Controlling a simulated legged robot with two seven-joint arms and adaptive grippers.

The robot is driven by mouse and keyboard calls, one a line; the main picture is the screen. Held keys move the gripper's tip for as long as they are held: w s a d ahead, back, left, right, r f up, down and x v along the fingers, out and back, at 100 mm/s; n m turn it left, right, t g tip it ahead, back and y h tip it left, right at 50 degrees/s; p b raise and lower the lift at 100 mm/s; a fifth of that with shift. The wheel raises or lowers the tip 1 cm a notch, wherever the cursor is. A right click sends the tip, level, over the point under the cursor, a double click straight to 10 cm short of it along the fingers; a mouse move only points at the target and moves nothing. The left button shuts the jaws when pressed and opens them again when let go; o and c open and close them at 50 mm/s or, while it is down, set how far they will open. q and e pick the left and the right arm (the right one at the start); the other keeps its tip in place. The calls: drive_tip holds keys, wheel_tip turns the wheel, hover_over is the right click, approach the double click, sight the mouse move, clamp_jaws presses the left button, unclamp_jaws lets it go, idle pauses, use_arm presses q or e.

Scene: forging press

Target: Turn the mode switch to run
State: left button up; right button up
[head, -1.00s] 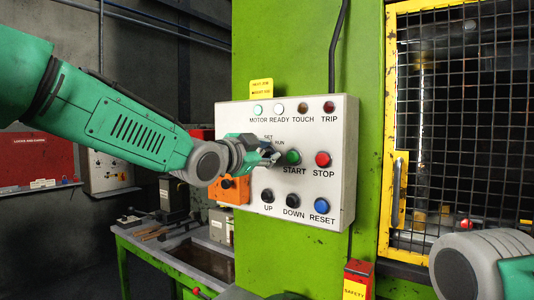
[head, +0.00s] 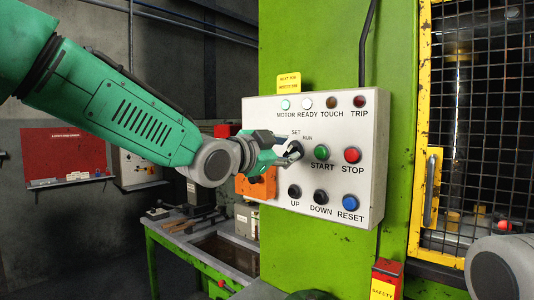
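The mode switch (head: 296,149) is a dark knob on the white control panel (head: 352,215), below the SET and RUN labels and left of the green START button (head: 321,152). My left gripper (head: 291,154) comes in from the left, with its fingertips at the switch. The fingers and wrist hide part of the knob, so its pointing direction and any contact are hard to tell. The finger gap is too small to read. Of my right arm only a grey rounded link shows at the lower right; its gripper is outside the picture.
Close by are the red STOP button (head: 352,155), black UP (head: 294,191) and DOWN (head: 320,197) buttons and blue RESET button (head: 350,202). A yellow-framed mesh guard (head: 470,130) stands at right.

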sight(287, 151)
use_arm(q)
drive_tip(key=v, duration=0.8)
drive_tip(key=shift+w+f, duration=0.1)
drive_tip(key=shift+w, duration=0.05)
drive_tip(key=o, duration=0.6)
drive_tip(key=w+d+n, duration=0.1)
drive_tip(key=w+n, duration=0.2)
drive_tip(key=n, duration=0.3)
drive_tip(key=w+d+n, duration=0.2)
drive_tip(key=w+n, duration=0.1)
drive_tip(key=n, duration=0.3)
drive_tip(key=w+d+n, duration=0.2)
drive_tip(key=w+n, duration=0.1)
drive_tip(key=n, duration=0.3)
drive_tip(key=shift+f+n+b, duration=0.35)
drive_tip(key=shift+f+n, duration=0.05)
drive_tip(key=shift+w+d, duration=0.1)
drive_tip(key=shift+w, duration=0.5)
